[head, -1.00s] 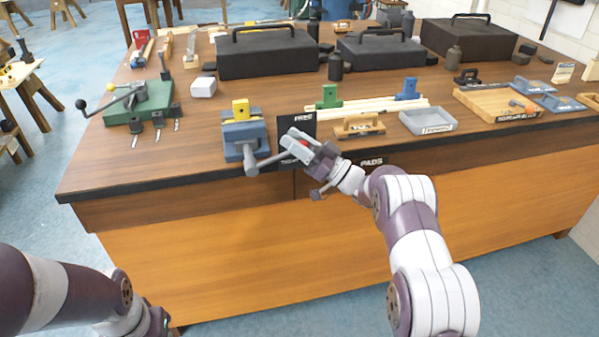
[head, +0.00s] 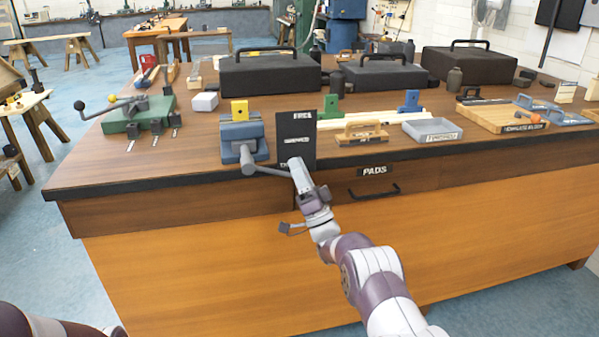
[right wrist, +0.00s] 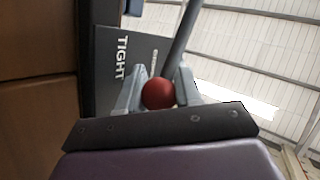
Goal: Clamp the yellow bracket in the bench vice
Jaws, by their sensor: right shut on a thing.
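The yellow bracket (head: 239,110) stands upright in the blue-grey bench vice (head: 243,132), at the left of the bench's front edge. I cannot tell whether the jaws press on it. The vice handle (head: 271,172) runs right from its hub and slopes slightly down. My right gripper (head: 295,166) is at the handle's outer end, in front of a black panel. In the right wrist view, my right gripper (right wrist: 158,92) is shut around the handle's red ball (right wrist: 158,93), and the grey bar (right wrist: 182,42) rises from it. My left gripper is out of view.
A black panel (head: 296,135) with white labels stands right beside the vice; "TIGHT" reads in the wrist view. A green fixture (head: 138,113) stands to the left. A wooden block with a handle (head: 361,133) and a grey tray (head: 432,130) lie to the right. A PADS drawer is below.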

